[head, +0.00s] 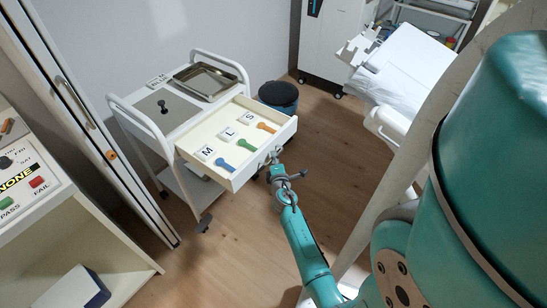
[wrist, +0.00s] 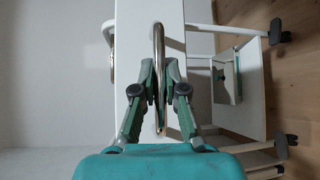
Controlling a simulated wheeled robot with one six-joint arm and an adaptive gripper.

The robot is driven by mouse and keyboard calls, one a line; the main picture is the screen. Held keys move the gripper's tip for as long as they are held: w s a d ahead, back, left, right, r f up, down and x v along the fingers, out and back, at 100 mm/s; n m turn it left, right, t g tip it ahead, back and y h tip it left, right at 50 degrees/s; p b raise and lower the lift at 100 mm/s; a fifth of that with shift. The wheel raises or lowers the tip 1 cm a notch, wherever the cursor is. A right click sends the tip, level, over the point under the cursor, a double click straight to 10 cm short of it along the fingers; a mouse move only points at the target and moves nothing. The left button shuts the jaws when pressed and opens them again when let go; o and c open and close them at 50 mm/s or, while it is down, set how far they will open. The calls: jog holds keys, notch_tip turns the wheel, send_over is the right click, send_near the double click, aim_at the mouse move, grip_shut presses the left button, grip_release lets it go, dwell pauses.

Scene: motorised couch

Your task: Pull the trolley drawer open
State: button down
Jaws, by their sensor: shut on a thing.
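The white trolley (head: 152,132) stands near the wall in the head view. Its drawer (head: 226,172) is pulled out to the right, and its inside shows. Inside lie cards marked M, L and S beside a blue, a green and an orange piece. My gripper (head: 274,160) is at the drawer's front. In the wrist view my gripper (wrist: 159,92) has its fingers shut on the metal bar handle (wrist: 159,45) of the drawer front (wrist: 135,30). The fingertips hide part of the handle.
A metal tray (head: 205,82) and a dark knob (head: 163,106) are on the trolley top. A white couch (head: 405,75) is at the right and a shelf unit (head: 70,240) at the left. Wooden floor (head: 330,135) is clear between.

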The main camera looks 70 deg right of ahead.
dwell(0.3)
jog(key=c, duration=1.2)
grip_release()
jog(key=v, duration=1.2)
